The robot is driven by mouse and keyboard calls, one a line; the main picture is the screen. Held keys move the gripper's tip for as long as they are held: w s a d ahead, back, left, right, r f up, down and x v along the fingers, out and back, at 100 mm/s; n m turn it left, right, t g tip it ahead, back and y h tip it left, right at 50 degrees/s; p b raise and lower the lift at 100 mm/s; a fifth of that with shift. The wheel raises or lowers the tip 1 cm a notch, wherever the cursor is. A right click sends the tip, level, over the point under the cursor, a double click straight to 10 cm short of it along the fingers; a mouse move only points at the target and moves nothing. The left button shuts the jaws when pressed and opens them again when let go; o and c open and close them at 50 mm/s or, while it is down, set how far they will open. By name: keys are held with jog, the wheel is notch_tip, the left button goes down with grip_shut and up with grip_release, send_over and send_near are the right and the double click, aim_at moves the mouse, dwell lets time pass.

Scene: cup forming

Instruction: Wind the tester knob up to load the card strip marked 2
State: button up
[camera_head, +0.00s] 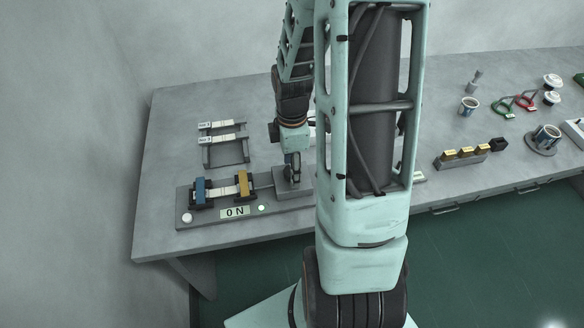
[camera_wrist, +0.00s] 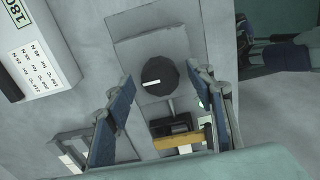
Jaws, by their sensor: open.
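The tester (camera_head: 250,209) sits at the table's front left, with a blue clamp (camera_head: 200,192) and a yellow clamp (camera_head: 243,184). A pale card strip (camera_head: 222,191) spans between them; its number is not legible. The display (camera_head: 235,212) reads 0 N. In the wrist view the dark round knob (camera_wrist: 160,70) has a white mark pointing left. My gripper (camera_wrist: 160,75) is open, its blue fingers apart on the knob's left and right, with no clear contact. In the head view my gripper (camera_head: 293,172) is over the tester's right end and the knob is hidden.
A rack (camera_head: 226,152) behind the tester holds two labelled card strips (camera_head: 220,138). A white box (camera_wrist: 35,50) with printed values stands beside the tester in the wrist view. Cups, a block with yellow pieces (camera_head: 462,157) and coloured rings lie at the right.

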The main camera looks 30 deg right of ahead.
jog(key=shift+f, duration=0.25)
jog(key=c, duration=1.2)
jog(key=shift+o, duration=0.2)
